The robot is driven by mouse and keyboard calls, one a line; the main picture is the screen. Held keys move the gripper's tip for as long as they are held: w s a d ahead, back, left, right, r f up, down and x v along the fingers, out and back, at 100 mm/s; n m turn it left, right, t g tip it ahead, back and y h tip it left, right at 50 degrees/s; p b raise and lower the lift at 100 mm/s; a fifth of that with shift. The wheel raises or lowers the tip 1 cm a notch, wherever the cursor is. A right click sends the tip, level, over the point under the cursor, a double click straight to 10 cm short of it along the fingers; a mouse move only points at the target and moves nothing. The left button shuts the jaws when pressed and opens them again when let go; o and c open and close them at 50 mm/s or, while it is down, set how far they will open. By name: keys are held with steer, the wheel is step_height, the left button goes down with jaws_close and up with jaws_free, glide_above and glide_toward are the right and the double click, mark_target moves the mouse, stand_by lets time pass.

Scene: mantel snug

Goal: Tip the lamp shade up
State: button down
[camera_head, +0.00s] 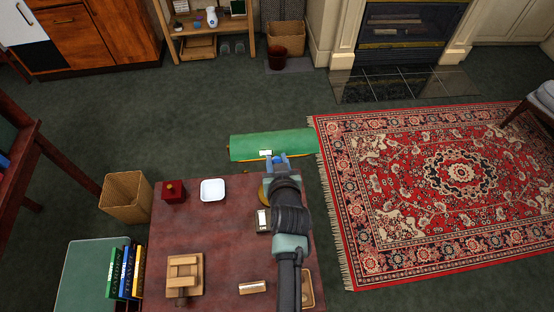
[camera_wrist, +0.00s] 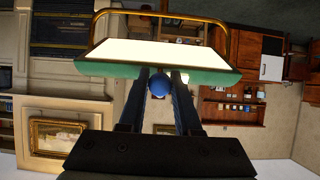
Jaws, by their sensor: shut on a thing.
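The lamp shade (camera_head: 240,148) is long and green, at the far edge of the dark red table. In the wrist view its pale underside (camera_wrist: 160,57) faces the camera above a green rim (camera_wrist: 105,69). A brass frame (camera_wrist: 232,42) arches around it. My gripper (camera_head: 277,160) reaches the near side of the shade. In the wrist view its fingers (camera_wrist: 158,90) are closed around a small blue ball knob (camera_wrist: 158,83) at the rim. The lamp's base is mostly hidden by my arm.
The table (camera_head: 225,245) also bears a red box (camera_head: 174,191), a white dish (camera_head: 213,190), a wooden block piece (camera_head: 184,273) and a small brass-ended item (camera_head: 252,287). A wicker basket (camera_head: 127,197) stands left. A patterned rug (camera_head: 400,260) lies right. Floor beyond the shade is clear.

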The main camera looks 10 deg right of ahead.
steer(key=shift+w+r, duration=0.3)
steer(key=shift+r, duration=0.3)
steer(key=c, duration=1)
jaws_free()
steer(key=o, duration=0.4)
steer(key=shift+f, duration=0.15)
steer(key=shift+s+f, duration=0.1)
steer(key=shift+s, duration=0.15)
steer(key=b+v, duration=0.1)
steer(key=v, duration=1.1)
steer(key=shift+s, duration=0.35)
